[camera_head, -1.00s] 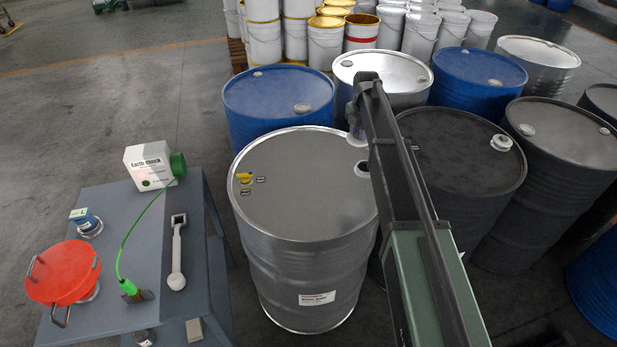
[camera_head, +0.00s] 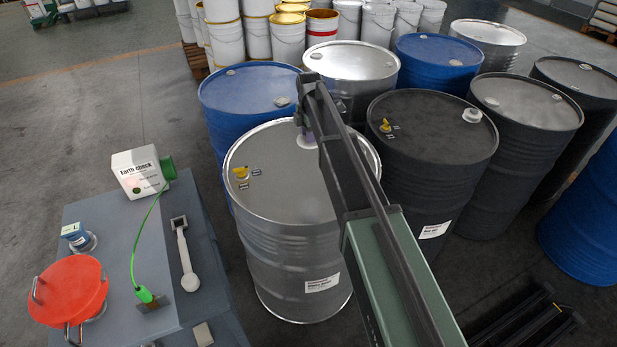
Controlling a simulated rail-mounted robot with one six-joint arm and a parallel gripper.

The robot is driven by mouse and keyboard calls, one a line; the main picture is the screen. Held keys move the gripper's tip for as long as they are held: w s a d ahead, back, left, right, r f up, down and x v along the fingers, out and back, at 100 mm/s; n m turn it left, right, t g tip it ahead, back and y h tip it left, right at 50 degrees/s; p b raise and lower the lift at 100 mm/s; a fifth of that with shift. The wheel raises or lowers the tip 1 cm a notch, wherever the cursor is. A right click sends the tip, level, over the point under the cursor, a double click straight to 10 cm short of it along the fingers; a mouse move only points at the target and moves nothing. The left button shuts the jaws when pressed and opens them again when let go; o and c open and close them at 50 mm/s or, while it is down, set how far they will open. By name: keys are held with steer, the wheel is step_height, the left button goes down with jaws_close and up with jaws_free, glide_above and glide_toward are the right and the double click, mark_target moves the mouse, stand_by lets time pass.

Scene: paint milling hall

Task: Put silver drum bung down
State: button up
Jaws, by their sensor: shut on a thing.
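The silver drum (camera_head: 270,205) stands upright in the middle, with a yellow-marked fitting on the left of its lid. My gripper (camera_head: 303,130) is over the back part of this lid, largely hidden by my own arm. It is shut on the pale silver drum bung (camera_head: 307,142), of which only a small part shows at the arm's end. I cannot tell whether the bung touches the lid. The right part of the lid, with the drum's opening, is hidden behind my arm.
A dark drum (camera_head: 430,150) with a white bung (camera_head: 472,115) stands close right. Blue drums (camera_head: 250,90) crowd behind.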

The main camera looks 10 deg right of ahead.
step_height(320, 180, down, 13)
steer(key=b, duration=1)
steer(key=shift+f+b, duration=0.2)
steer(key=shift+b, duration=0.15)
steer(key=shift+r, duration=0.25)
steer(key=shift+f, duration=0.15)
steer(key=o, duration=0.8)
steer(key=shift+o, duration=0.2)
